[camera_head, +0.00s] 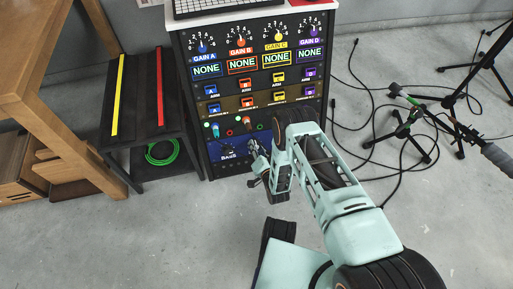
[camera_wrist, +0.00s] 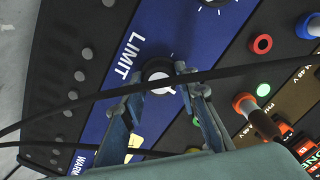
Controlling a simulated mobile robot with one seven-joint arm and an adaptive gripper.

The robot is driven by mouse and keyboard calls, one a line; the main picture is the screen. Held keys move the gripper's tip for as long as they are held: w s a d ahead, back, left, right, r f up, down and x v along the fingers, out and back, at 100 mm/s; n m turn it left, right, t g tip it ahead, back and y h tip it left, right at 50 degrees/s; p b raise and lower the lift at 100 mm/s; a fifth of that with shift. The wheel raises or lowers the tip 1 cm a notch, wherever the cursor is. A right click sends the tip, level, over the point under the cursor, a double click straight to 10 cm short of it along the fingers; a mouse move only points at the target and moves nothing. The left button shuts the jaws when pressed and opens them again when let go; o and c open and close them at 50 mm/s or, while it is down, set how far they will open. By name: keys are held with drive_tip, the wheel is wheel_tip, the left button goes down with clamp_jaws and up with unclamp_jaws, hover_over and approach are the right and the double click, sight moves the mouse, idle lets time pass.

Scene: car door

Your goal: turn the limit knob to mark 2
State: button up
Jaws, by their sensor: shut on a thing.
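The limit knob (camera_wrist: 158,76) is a dark round knob with a pale grey top, beside the white LIMIT label (camera_wrist: 129,56) on a blue panel in the wrist view. My gripper (camera_wrist: 160,78) has one finger on each side of the knob and is shut on it. In the head view my gripper (camera_head: 257,163) is at the lower front of the equipment rack (camera_head: 205,140) and hides the limit knob. The number marks around the knob are too small or covered to read, and I cannot tell where the knob points.
A black cable (camera_wrist: 70,104) crosses the wrist view in front of the fingers. A green-lit button (camera_wrist: 264,90) and a red-collared plug (camera_wrist: 245,104) are to the right. A dark bench (camera_head: 140,95) stands left of the rack; stands and cables (camera_head: 400,130) lie right.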

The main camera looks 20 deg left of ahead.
drive_tip(key=shift+a, duration=0.1)
drive_tip(key=o, duration=1.1)
